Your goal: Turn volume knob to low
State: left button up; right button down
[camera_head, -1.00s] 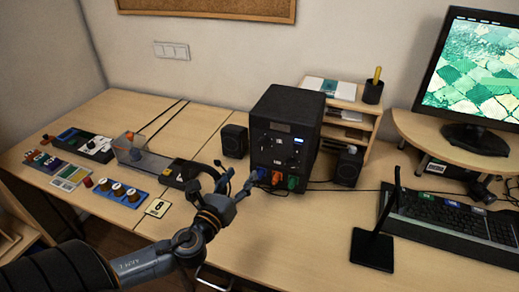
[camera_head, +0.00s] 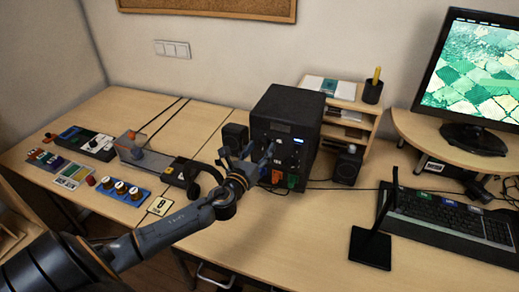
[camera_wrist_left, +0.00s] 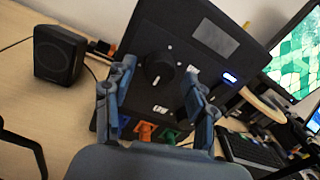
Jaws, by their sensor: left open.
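A black box (camera_head: 300,104) stands on the desk, its front panel carrying dark knobs, small white labels and coloured plugs. My left gripper (camera_head: 258,154) is open in front of the panel's left half, fingers toward it. In the left wrist view, a round black knob (camera_wrist_left: 158,68) with a white pointer mark sits between and just beyond the open fingers (camera_wrist_left: 160,88). I cannot tell whether a finger touches it. The right-hand finger covers part of the panel. The knob labels are too small to read surely. My right gripper is out of view.
Green (camera_head: 292,181) and orange plugs sit low on the panel. Small speakers flank the box, the left one (camera_wrist_left: 58,52) close by. A black stand (camera_head: 373,245) and keyboard (camera_head: 450,215) are at right. Parts and a small device lie at left. The front middle desk is clear.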

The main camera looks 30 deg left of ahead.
pick_arm(q)
jog(key=c, duration=1.2)
jog(key=shift+o, duration=0.2)
